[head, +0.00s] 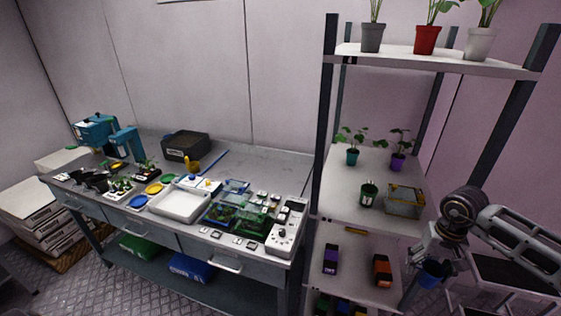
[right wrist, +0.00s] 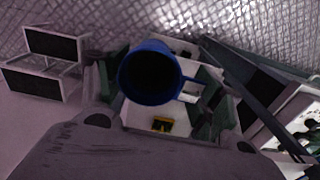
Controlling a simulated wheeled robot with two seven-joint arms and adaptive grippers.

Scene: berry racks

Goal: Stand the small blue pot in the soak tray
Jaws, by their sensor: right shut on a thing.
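The small blue pot (head: 431,275) is in my right gripper (head: 430,262), at the lower right of the head view beside the rack. In the right wrist view the blue pot (right wrist: 150,72) shows its round, dark opening, with a thin blue piece sticking out at its side. My right gripper (right wrist: 160,105) is shut on it. A shallow white tray (head: 180,218), which looks like the soak tray, lies on the workbench at the left, well apart from the pot. It looks empty. My left gripper is not in view.
A shelf rack (head: 335,207) with potted plants stands between my right arm and the workbench (head: 250,165). Left of the white tray are coloured dishes (head: 154,189); right of it are green planted trays (head: 240,215). A black box (head: 186,147) stands behind.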

